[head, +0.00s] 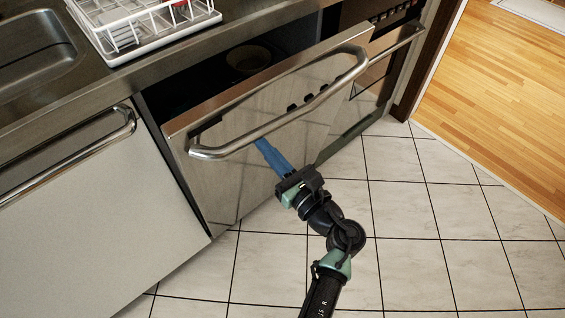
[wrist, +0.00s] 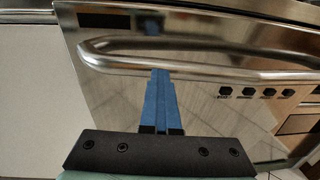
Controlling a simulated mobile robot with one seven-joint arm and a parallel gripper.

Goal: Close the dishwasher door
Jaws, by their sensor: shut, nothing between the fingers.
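The dishwasher door (head: 232,187) is a shiny steel panel, tilted partly open at the top, with a dark gap behind it. Its bar handle (head: 290,118) runs across the upper front and also shows in the wrist view (wrist: 205,65). My gripper (head: 262,145) has blue fingers that are shut and empty. Its fingertips are at the door's front face, just below the handle bar. In the wrist view the fingers (wrist: 161,85) point at the door and end around the bar's height. I cannot tell whether they touch the door or the bar.
A white dish rack (head: 135,28) stands on the counter (head: 115,78) beside the sink (head: 40,50). A bowl-like thing (head: 248,58) sits inside the dark opening. A cabinet front (head: 85,220) adjoins on the left, an oven (head: 385,65) on the right. The tiled floor (head: 420,240) is clear.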

